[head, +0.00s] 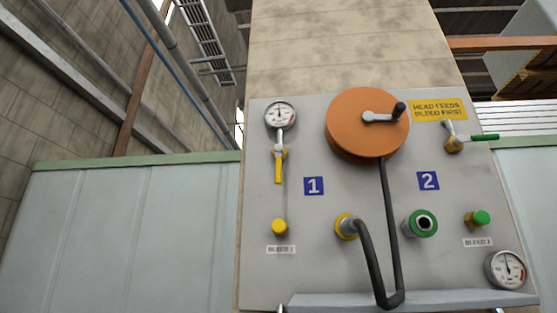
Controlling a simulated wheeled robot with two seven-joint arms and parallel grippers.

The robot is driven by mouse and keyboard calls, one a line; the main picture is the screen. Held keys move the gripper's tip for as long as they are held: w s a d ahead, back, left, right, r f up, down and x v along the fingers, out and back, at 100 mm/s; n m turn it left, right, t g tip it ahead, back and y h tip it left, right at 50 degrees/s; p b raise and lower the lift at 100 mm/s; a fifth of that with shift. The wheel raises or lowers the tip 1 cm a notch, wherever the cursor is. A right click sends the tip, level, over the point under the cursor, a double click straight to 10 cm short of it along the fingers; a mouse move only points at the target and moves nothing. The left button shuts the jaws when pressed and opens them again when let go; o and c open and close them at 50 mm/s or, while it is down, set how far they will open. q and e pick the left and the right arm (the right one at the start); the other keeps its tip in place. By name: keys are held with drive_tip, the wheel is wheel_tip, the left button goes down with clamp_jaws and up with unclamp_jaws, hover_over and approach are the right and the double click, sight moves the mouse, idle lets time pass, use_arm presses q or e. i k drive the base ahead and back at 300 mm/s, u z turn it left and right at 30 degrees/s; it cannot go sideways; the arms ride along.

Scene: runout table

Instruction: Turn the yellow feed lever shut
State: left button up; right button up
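The yellow feed lever (278,168) is on the left of the grey panel (262,203). It points straight down from its brass valve, below a round gauge (281,114) and in line with the thin pipe. Neither of my grippers shows in the head view.
An orange reel (366,124) with a crank sits at the panel's upper middle. A black hose (371,262) loops from it to the yellow-ringed port (346,226). A green lever (484,137) points right. Yellow (279,227) and green (482,218) bleed knobs sit lower. A ledge (420,300) runs along the bottom.

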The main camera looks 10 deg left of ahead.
sight(278, 149)
drive_tip(key=u, duration=2.35)
drive_tip(key=k, duration=1.3)
drive_tip(key=z, duration=2.3)
